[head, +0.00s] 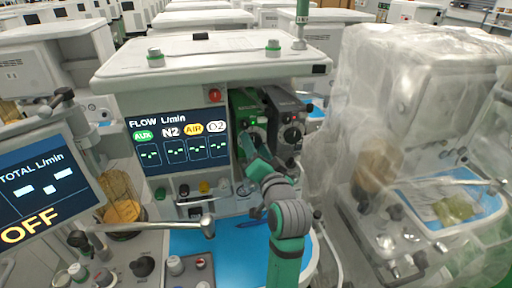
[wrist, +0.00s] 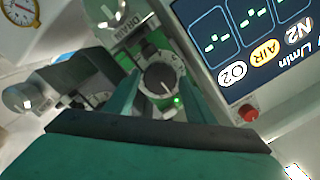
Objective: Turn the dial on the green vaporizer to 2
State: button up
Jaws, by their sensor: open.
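The green vaporizer (head: 241,105) stands at the right of the machine's flow screen, with my gripper (head: 249,155) in front of its lower part. Its round dark dial (wrist: 160,77) shows in the wrist view, with a pale pointer mark; its numbers are too small to read. My gripper (wrist: 163,88) is open, with a green finger on either side of the dial in that view. I cannot tell whether the fingers touch it. A green light (wrist: 178,101) glows beside the dial.
A dark grey vaporizer (head: 287,118) with its own dial stands close to the right of the green one. The flow screen (head: 180,138) is on the left, with a red button (head: 214,95) above it. A plastic-covered cart (head: 400,110) stands at the right.

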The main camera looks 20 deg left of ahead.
jog(key=c, duration=0.8)
jog(key=shift+n, duration=0.4)
jog(key=n, duration=0.2)
jog(key=shift+n, duration=0.4)
jog(key=n, duration=0.3)
jog(key=shift+n+h, duration=0.3)
jog(key=shift+h, duration=0.1)
jog(key=n, duration=0.6)
jog(key=shift+s+a, duration=0.1)
jog(key=shift+t, duration=0.3)
